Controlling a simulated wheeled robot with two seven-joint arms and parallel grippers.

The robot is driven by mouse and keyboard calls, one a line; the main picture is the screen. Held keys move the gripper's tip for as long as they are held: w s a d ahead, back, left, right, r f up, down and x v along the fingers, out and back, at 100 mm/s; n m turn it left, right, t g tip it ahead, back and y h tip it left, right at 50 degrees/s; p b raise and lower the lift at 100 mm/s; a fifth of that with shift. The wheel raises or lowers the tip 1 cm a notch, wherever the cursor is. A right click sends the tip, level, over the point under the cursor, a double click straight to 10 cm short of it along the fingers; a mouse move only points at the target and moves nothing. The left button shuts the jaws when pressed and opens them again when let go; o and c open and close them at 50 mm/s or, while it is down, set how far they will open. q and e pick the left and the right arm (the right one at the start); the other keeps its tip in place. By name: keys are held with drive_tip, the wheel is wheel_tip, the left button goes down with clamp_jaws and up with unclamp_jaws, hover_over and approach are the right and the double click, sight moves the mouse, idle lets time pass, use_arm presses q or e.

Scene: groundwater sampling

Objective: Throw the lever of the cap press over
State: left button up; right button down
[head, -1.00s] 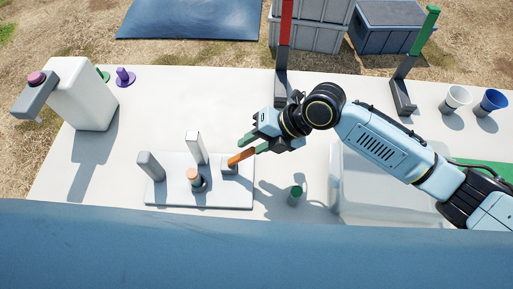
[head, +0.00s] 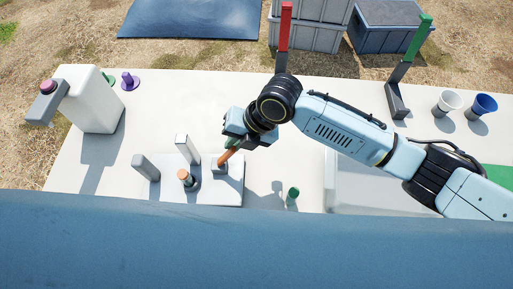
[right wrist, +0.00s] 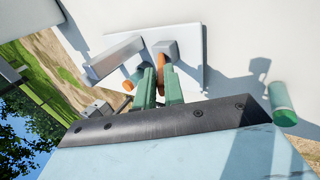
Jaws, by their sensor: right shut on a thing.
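The cap press has a pale base plate (head: 225,196) with grey posts and an orange lever (head: 225,157) at its right end. A vial with an orange cap (head: 184,175) stands on the plate between the posts. My right gripper (head: 232,146) is shut on the upper part of the lever, which leans up and to the right. In the right wrist view its green fingers (right wrist: 159,84) lie on either side of the orange lever (right wrist: 160,70). The fingers partly hide the lever. My left gripper is not in view.
A green-capped vial (head: 292,196) stands right of the press. A clear bin (head: 345,185) lies under my right arm. A white jug (head: 92,100) is at left. Red (head: 284,40) and green (head: 420,38) levers rise at the back. Cups (head: 447,102) stand far right.

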drive_tip(key=a+h+p, duration=0.1)
drive_tip(key=a, duration=0.1)
drive_tip(key=a+r+h, duration=0.1)
drive_tip(key=a, duration=0.2)
drive_tip(key=shift+r+p, duration=0.15)
drive_tip(key=shift+p, duration=0.2)
drive_tip(key=shift+s+a+r+h+b, duration=0.15)
drive_tip(key=shift+a+h, duration=0.35)
drive_tip(key=shift+a, duration=0.5)
drive_tip(key=shift+a+r+h+b, duration=0.1)
drive_tip(key=shift+a+h+b, duration=0.3)
drive_tip(key=shift+a, duration=0.6)
